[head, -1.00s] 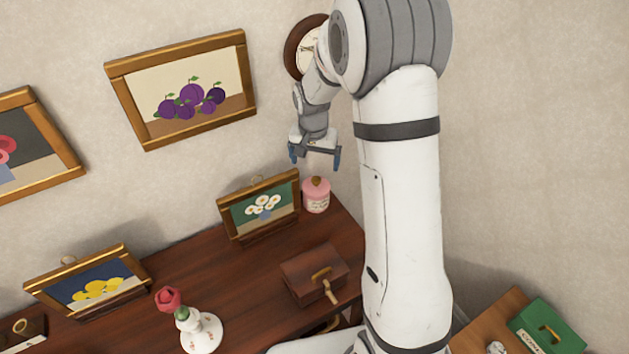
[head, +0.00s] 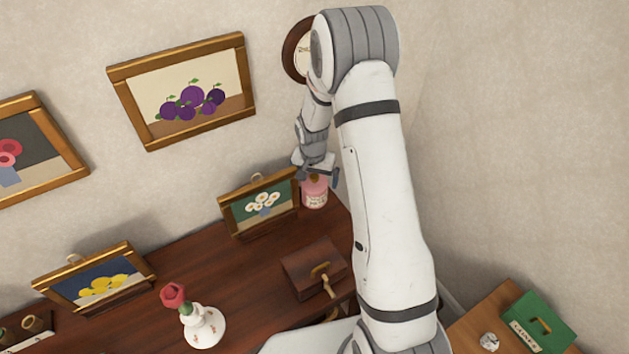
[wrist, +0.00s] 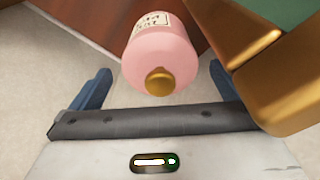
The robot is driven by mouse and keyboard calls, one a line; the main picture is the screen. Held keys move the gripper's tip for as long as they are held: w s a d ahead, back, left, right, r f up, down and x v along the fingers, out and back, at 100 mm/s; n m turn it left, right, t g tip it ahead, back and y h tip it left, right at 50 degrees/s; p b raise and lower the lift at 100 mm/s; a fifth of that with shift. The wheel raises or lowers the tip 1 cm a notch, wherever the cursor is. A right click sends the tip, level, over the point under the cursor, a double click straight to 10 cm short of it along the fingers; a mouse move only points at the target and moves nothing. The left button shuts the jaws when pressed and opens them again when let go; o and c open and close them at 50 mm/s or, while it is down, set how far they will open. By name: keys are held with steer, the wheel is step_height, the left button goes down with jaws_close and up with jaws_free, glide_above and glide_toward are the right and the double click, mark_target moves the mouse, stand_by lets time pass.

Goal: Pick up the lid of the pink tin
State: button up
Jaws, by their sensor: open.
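The pink tin (head: 315,198) stands at the far right end of the dark wooden mantel, with a pale label on its side. Its lid is pink with a gold knob, and in the wrist view the lid (wrist: 160,58) and the knob (wrist: 160,82) show from above. My gripper (head: 318,176) is open at the tin's top in the head view and partly hides the lid. In the wrist view my open gripper (wrist: 160,85) has one blue finger on either side of the knob, with nothing held. I cannot tell how far the fingertips are above the lid.
A gold-framed daisy picture (head: 262,205) stands close left of the tin; its frame corner (wrist: 250,35) fills the wrist view's right side. A brown box (head: 313,268) lies in front. A vase with a red flower (head: 204,325) stands further left. The wall is close behind.

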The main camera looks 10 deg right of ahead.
mark_target(314, 176)
steer(key=shift+c, duration=0.6)
steer(key=c, duration=1)
step_height(314, 176, up, 9)
steer(key=shift+f+b, duration=0.1)
steer(key=shift+b, duration=1.15)
steer(key=shift+f+b, duration=0.85)
steer(key=shift+b, duration=0.25)
